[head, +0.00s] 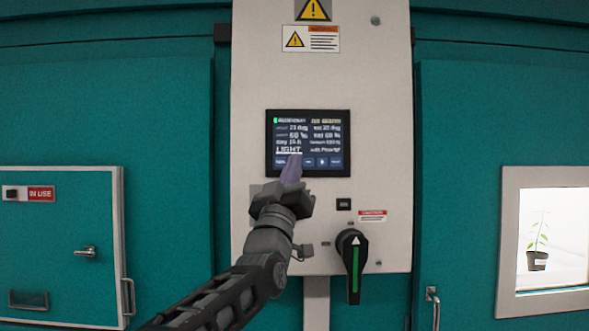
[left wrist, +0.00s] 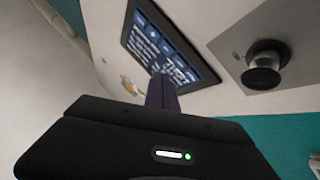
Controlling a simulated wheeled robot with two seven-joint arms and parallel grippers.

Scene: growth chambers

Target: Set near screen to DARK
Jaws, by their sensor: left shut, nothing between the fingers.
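The near screen (head: 308,138) is a dark touch panel on the white control column, and a line on it reads LIGHT. My left gripper (head: 292,165) is shut and empty, with its purple fingertips in front of the screen's lower left edge. They cover part of the bottom row of buttons. In the left wrist view the fingertips (left wrist: 162,85) reach the lit screen (left wrist: 165,45) near its edge. I cannot tell whether they touch it. My right gripper is not in view.
A black rotary switch (head: 354,262) with a green bar sits below the screen. Teal chamber doors flank the column, the left one with an IN USE sign (head: 40,193). A lit window (head: 545,240) at right shows a potted plant. A round black knob (left wrist: 265,68) stands out in the wrist view.

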